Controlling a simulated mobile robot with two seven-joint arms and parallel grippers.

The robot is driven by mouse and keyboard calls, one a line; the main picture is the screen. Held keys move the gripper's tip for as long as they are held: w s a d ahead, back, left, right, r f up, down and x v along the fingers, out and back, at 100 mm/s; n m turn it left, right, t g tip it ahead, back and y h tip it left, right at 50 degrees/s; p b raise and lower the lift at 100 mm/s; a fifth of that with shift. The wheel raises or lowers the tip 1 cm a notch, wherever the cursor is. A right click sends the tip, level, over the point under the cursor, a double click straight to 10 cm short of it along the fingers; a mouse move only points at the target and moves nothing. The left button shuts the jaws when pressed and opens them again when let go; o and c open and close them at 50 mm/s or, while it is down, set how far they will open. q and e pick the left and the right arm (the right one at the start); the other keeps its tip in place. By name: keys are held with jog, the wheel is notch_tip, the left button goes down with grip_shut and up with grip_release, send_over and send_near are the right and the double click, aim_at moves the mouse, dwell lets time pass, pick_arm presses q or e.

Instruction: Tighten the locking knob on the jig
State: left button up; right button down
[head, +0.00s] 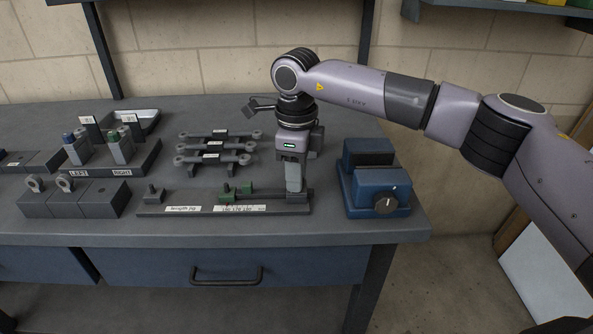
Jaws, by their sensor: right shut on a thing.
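The jig (225,208) is a long dark plate with white labels, lying near the front edge of the bench. My right gripper (293,188) points straight down at the jig's right end. Its fingers are shut on the locking knob there, which they hide almost wholly, so its turn cannot be read. My left gripper is out of view.
A blue vise-like device (377,180) with a round knob stands close right of the jig. Several dark rods (216,158) lie behind it. A tray labelled LEFT and RIGHT (100,172) and grey blocks (72,203) stand to the left.

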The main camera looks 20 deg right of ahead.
jog(key=m, duration=0.3)
jog(key=shift+r, duration=0.1)
jog(key=shift+m, duration=0.4)
jog(key=c, duration=0.8)
grip_release()
jog(key=shift+c, duration=0.2)
jog(key=shift+r, duration=3.6)
